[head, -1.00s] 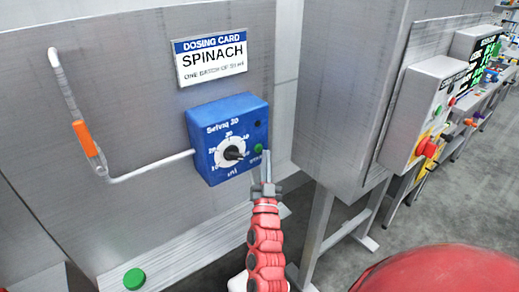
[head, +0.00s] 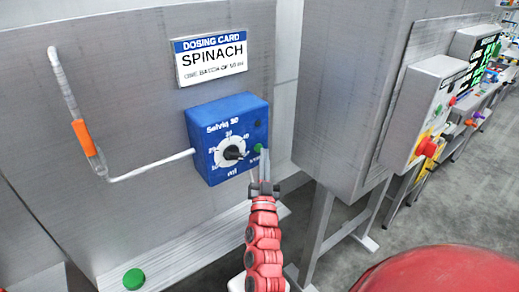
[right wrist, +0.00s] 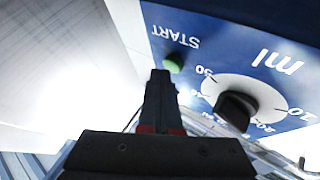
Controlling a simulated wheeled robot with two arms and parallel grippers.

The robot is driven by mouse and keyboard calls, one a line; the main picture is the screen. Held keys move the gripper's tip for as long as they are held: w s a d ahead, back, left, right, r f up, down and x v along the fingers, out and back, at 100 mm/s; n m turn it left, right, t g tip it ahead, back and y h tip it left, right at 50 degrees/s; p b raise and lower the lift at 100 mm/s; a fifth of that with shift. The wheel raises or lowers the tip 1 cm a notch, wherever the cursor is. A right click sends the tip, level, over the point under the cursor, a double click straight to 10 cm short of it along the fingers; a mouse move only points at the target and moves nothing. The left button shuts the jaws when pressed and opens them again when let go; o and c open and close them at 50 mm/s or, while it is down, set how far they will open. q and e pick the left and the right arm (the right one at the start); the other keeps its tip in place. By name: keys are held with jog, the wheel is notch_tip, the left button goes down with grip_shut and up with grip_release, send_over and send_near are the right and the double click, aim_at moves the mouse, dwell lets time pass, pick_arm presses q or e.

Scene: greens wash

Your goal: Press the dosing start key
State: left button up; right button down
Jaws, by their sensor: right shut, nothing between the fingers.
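The blue dosing box (head: 202,150) is mounted on the grey panel, with a white dial (head: 233,152) and black knob. Its green start key (head: 258,148) is right of the dial; in the right wrist view the key (right wrist: 173,64) sits beside the word START. My right gripper (head: 263,155) is shut and empty, its fingertips just below the key. In the right wrist view the fingertips (right wrist: 161,76) come right up to the key's edge; I cannot tell whether they touch it. My left gripper is not in view.
A dosing card (head: 210,60) reading SPINACH is above the box. A bent pipe with an orange sleeve (head: 83,138) is at left. A green round button (head: 134,278) is on the lower ledge. A grey control box with a red button (head: 427,147) is at right.

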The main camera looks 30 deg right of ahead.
jog(key=shift+w, duration=0.45)
dwell(0.5)
jog(key=shift+s, duration=0.1)
jog(key=shift+s+b, duration=0.3)
jog(key=shift+s, duration=0.45)
jog(key=s+b, duration=0.1)
jog(key=s, duration=0.4)
jog(key=shift+d, duration=0.2)
dwell(1.0)
